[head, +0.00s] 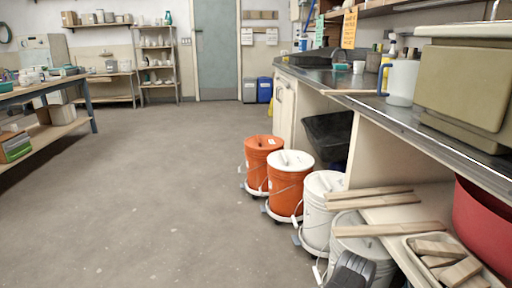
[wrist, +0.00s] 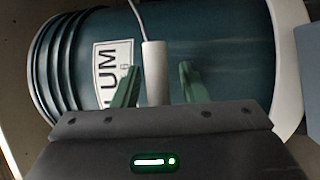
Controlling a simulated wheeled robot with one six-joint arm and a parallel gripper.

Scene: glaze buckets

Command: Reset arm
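My gripper (wrist: 158,67) shows in the wrist view with its two green fingers apart. The white handle grip (wrist: 155,75) of a dark teal bucket (wrist: 215,50) lies between the fingers, with a visible gap on the right side and a narrower one on the left. The bucket appears on its side in this view and carries a white label with dark letters, partly hidden by the left finger. In the head view a dark part of my arm shows at the bottom edge; the fingers and the teal bucket are out of sight there.
Two orange buckets (head: 285,190) and white buckets (head: 322,205) stand on wheeled bases along the right counter (head: 385,110). Wooden slats (head: 375,198) and a tray (head: 420,260) of wood blocks lie at lower right. A red tub (head: 485,225) is beside them. The floor (head: 150,190) at left is clear.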

